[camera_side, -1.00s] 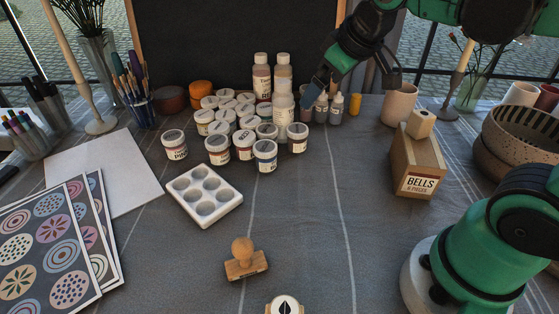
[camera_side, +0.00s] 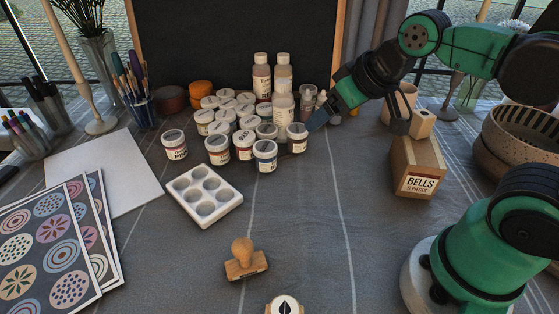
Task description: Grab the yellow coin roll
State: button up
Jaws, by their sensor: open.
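White-lidded paint pots (camera_side: 298,138) and bottles (camera_side: 283,108) crowd the area left of my gripper. The wooden BELLS box (camera_side: 418,166) stands at the right, with a striped bowl (camera_side: 520,135) beyond. A palette (camera_side: 204,196) and wooden stamp (camera_side: 245,260) lie in front. The cloth between is clear.

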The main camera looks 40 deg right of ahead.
jog(key=w+d+r+m+t+h, duration=0.1)
jog(key=w+d+r+m+h, duration=0.15)
jog(key=w+d, duration=0.4)
jog(key=w+d+r+m+t+h, duration=0.1)
jog(key=w+d+r+m+h, duration=0.15)
jog(key=d, duration=0.65)
jog(key=w+d+f+m+h, duration=0.2)
jog(key=d+f+m+h, duration=0.15)
jog(key=d, duration=1.05)
jog(key=shift+m+g, duration=0.25)
jog(key=shift+g, duration=0.05)
jog(key=f, duration=0.4)
jog(key=a+f, duration=0.1)
jog(key=f, duration=0.7)
jog(key=shift+w+a+f, duration=0.15)
jog(key=shift+a+f, duration=0.05)
jog(key=shift+f, duration=0.65)
jog(key=shift+x, duration=2.75)
jog(key=shift+r, duration=0.1)
grip_shut()
